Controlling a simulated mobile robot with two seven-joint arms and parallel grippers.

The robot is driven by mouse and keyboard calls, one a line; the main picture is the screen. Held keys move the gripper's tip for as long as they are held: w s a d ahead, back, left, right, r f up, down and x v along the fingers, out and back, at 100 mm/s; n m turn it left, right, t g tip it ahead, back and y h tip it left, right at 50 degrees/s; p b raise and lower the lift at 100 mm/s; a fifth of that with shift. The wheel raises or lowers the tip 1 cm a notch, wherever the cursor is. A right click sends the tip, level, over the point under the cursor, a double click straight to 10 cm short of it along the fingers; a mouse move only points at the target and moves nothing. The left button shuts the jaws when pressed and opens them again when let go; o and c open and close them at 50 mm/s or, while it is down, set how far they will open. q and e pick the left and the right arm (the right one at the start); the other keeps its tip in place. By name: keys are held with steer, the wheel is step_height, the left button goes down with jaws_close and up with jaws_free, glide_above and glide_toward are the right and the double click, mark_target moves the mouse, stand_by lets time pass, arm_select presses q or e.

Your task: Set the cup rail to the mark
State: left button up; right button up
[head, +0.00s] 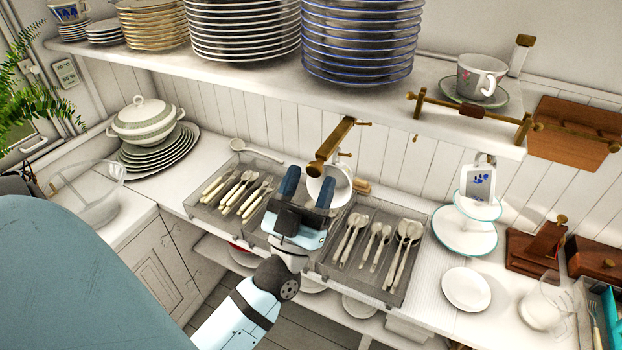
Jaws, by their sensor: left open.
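A brass rail (333,148) sticks out from under the upper shelf, with small pegs on its side. It looks like the cup rail. A white cup (342,190) is just below it, partly hidden by my gripper; I cannot tell whether it hangs from a peg. My left gripper (308,187) is open, its two blue fingers pointing up just below the rail's near end and in front of the cup. I cannot tell whether a finger touches the cup. I cannot make out a mark on the rail. My right gripper is not in view.
Stacked plates (360,40) and a cup on a saucer (480,78) stand on the upper shelf (435,80), with a brass rail (470,110) at its right edge. Cutlery trays (375,250) flank my gripper below. A lidded tureen (146,120) stands left, a glass jug (545,302) right.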

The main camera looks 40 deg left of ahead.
arm_select(q)
steer(key=b+v, duration=0.4)
steer(key=v, duration=0.9)
steer(key=shift+s+h, duration=0.15)
steer(key=shift+h, duration=0.15)
steer(key=w+d+f+m+g+h+p, duration=0.1)
steer(key=w+d+f+m+g+h, duration=0.15)
steer(key=f+g+h, duration=0.35)
steer(key=w+d+f+m+g+h+p, duration=0.1)
steer(key=w+d+f+m+g+h, duration=0.15)
steer(key=f, duration=0.55)
steer(key=s+d+f+g, duration=0.1)
steer(key=f+g, duration=0.2)
steer(key=f, duration=0.4)
steer(key=s+d+f+g+p, duration=0.1)
steer(key=s+f+g, duration=0.1)
steer(key=f+g, duration=0.2)
step_height(320, 180, down, 3)
steer(key=shift+s+f+m+p, duration=0.25)
steer(key=shift+s+m+p, duration=0.05)
steer(key=shift+m, duration=0.1)
steer(key=shift+h, duration=0.35)
